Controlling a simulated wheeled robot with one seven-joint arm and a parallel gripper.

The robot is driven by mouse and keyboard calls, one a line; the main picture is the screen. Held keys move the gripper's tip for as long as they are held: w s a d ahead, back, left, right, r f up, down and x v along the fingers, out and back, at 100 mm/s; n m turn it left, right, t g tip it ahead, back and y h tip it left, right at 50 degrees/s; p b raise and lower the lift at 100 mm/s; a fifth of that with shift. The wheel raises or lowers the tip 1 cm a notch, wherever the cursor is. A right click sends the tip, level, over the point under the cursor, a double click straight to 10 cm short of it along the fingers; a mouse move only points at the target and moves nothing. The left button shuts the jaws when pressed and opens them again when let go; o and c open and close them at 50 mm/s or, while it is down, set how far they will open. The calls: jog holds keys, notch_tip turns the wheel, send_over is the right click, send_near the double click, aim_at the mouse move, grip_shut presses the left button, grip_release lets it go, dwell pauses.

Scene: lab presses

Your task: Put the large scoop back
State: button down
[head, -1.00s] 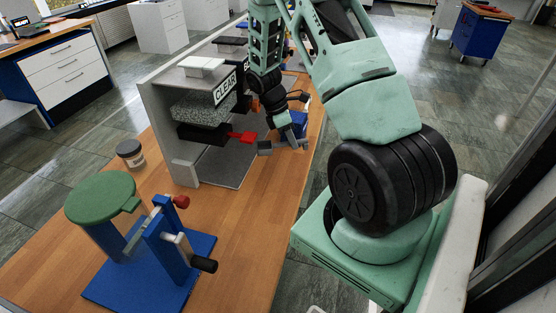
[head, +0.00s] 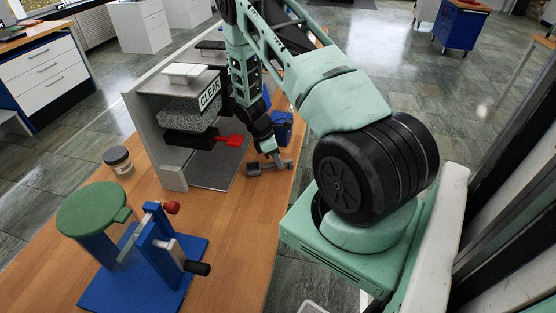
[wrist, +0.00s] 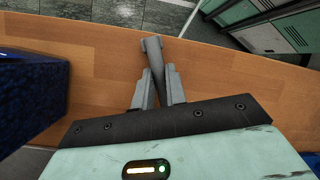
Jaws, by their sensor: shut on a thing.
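My gripper (head: 272,157) points down near the right edge of the wooden table and is shut on a grey piece with a handle, apparently the large scoop (head: 254,170). In the wrist view the scoop's grey handle (wrist: 152,50) runs between the two fingertips of my gripper (wrist: 158,88) and out beyond them, over the wood. The scoop is at or just above the table top; I cannot tell whether it touches. Its bowl is hard to make out.
A blue container (head: 282,128) stands close behind my gripper.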

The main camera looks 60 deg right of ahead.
jog(key=shift+f, duration=0.2)
jog(key=c, duration=1.4)
grip_release()
jog(key=shift+c, duration=0.2)
jog(key=b+v, duration=0.2)
jog(key=v, duration=0.6)
jog(key=shift+s, duration=0.15)
